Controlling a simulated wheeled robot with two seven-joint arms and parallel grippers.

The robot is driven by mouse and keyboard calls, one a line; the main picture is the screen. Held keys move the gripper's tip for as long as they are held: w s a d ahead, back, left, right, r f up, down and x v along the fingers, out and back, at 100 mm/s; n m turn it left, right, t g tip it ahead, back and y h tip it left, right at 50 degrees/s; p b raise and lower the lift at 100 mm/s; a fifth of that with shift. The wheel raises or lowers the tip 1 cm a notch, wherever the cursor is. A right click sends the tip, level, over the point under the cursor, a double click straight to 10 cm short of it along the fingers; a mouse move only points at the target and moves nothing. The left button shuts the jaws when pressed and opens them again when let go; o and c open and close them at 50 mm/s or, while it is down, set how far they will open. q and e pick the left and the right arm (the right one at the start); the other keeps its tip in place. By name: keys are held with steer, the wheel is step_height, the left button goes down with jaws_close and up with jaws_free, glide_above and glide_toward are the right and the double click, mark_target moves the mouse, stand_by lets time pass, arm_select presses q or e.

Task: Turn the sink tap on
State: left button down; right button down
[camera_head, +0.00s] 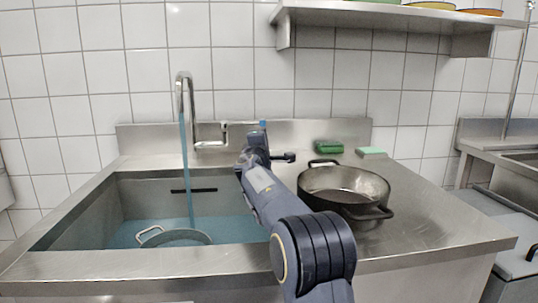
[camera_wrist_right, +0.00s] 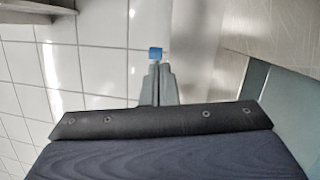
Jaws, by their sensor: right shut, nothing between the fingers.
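The tap (camera_head: 184,90) has a tall curved spout over the left part of the sink, and a blue stream of water (camera_head: 187,160) falls from it into the basin (camera_head: 120,205). A tap fitting (camera_head: 212,141) shows on the back panel. My right gripper (camera_head: 261,140) reaches toward the back panel, right of that fitting; in the wrist view its fingers (camera_wrist_right: 158,72) are together and empty. A small blue piece (camera_wrist_right: 155,53) shows just past the fingertips, also in the head view (camera_head: 262,124); whether they touch it is unclear. My left gripper is out of view.
A pan (camera_head: 173,237) sits in bluish water in the basin. A dark pot (camera_head: 343,184) stands on the counter right of my right arm, near a green sponge (camera_head: 371,150) and a green object (camera_head: 328,146). A shelf (camera_head: 390,17) hangs above.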

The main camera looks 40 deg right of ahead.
steer(key=shift+s+a+f+b, duration=0.1)
steer(key=shift+s+f+b, duration=0.1)
steer(key=shift+s, duration=0.55)
steer(key=shift+s+a+f+b, duration=0.1)
steer(key=shift+s+b, duration=0.05)
steer(key=shift+s, duration=0.55)
